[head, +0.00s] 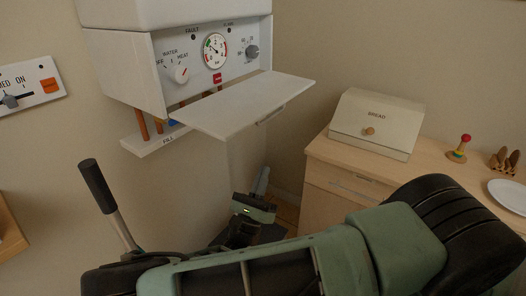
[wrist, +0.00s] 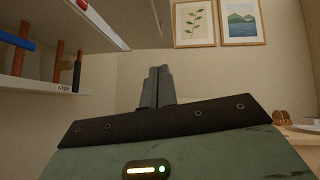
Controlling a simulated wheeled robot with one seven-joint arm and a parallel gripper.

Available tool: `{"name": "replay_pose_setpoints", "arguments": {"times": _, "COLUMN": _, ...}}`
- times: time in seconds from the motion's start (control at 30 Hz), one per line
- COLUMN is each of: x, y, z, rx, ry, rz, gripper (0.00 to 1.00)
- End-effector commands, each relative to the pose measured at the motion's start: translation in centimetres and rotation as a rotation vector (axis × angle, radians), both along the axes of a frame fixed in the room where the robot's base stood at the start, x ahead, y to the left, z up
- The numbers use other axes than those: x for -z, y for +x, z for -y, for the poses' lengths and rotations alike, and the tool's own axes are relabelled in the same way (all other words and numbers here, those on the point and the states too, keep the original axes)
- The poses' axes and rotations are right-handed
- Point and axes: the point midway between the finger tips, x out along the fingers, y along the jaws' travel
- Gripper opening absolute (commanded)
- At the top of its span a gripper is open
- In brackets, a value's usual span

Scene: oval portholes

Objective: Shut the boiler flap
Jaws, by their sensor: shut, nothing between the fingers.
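The white boiler (head: 200,60) hangs on the wall at the upper middle of the head view. Its flap (head: 245,103) is open, hinged along the lower front edge and sticking out toward the room, with a small handle (head: 271,115) on its front edge. The flap's underside shows in the wrist view (wrist: 145,15) at the top. My gripper (head: 262,178) is below the flap and apart from it, pointing up. In the wrist view my gripper's fingers (wrist: 158,86) are together with nothing between them.
A wooden cabinet (head: 340,180) stands to the right with a bread box (head: 376,124), a ring toy (head: 459,149) and a plate (head: 508,195). A switch panel (head: 30,86) is on the left wall.

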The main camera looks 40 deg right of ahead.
Motion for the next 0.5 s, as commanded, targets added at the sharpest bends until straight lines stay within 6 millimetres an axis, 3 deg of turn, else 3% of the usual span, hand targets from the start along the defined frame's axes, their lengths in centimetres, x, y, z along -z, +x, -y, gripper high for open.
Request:
{"name": "replay_pose_setpoints", "arguments": {"times": 0.4, "x": -6.3, "y": 2.8, "z": 5.2, "rx": 0.006, "ry": 0.001, "rz": 0.001, "gripper": 0.00}}
{"name": "replay_pose_setpoints", "arguments": {"times": 0.5, "x": -7.8, "y": 3.2, "z": 5.4, "rx": 0.003, "ry": 0.005, "rz": 0.000, "gripper": 0.00}}
